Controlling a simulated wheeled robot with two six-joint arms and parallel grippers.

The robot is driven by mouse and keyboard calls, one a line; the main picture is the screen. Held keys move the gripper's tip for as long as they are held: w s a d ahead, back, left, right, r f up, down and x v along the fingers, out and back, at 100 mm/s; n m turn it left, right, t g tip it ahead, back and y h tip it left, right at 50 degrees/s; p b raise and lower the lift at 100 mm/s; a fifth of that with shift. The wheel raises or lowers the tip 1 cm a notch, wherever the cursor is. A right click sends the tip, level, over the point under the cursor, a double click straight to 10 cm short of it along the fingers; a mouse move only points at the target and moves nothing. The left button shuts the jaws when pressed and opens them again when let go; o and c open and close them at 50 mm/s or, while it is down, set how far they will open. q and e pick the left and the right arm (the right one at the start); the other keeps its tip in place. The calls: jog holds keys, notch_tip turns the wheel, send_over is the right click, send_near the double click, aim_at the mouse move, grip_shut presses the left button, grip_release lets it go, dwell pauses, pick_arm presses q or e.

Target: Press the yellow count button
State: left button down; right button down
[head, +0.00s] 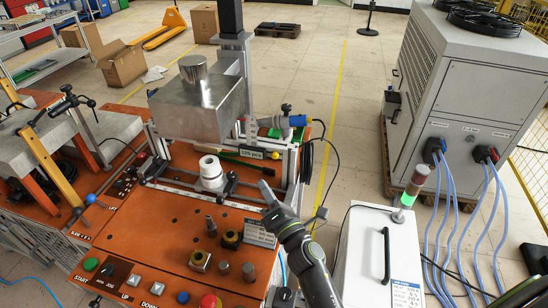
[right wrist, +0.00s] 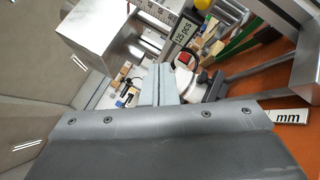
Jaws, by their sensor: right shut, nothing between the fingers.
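A counter display reading 125 PCS (head: 252,154) sits on the frame at the right of the orange workbench. It also shows in the right wrist view (right wrist: 187,32). A rounded yellow part (right wrist: 203,4), cut by the top edge of the right wrist view, lies beside the display; I cannot tell for certain that it is the count button. My left gripper is not in view.
A shiny metal block (head: 202,105) stands above a white cylindrical part (head: 210,173). Knobs stand on the orange bench top (head: 150,222). A red button (head: 209,302) is at the front edge. A white cabinet (head: 367,255) with a lit lamp stands to the right.

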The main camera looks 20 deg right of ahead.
aim_at(275, 156)
jog(key=shift+w+d+b, duration=0.3)
jog(key=shift+w+d, duration=0.45)
jog(key=shift+w, duration=0.35)
jog(key=shift+w+d+b, duration=0.35)
jog(key=shift+w+d, duration=0.4)
jog(key=shift+w, duration=0.35)
jog(key=shift+w+d+b, duration=0.3)
jog(key=shift+w+d, duration=0.45)
jog(key=shift+w, duration=0.35)
jog(key=shift+w, duration=0.1)
jog(key=shift+w+d, duration=0.25)
jog(key=shift+w+d+b, duration=0.2)
jog(key=shift+w+b, duration=0.1)
jog(key=shift+w, duration=0.05)
jog(key=shift+r, duration=0.1)
dwell(0.4)
jog(key=shift+s+a+p, duration=0.3)
jog(key=shift+s+a, duration=0.15)
jog(key=shift+s, duration=0.25)
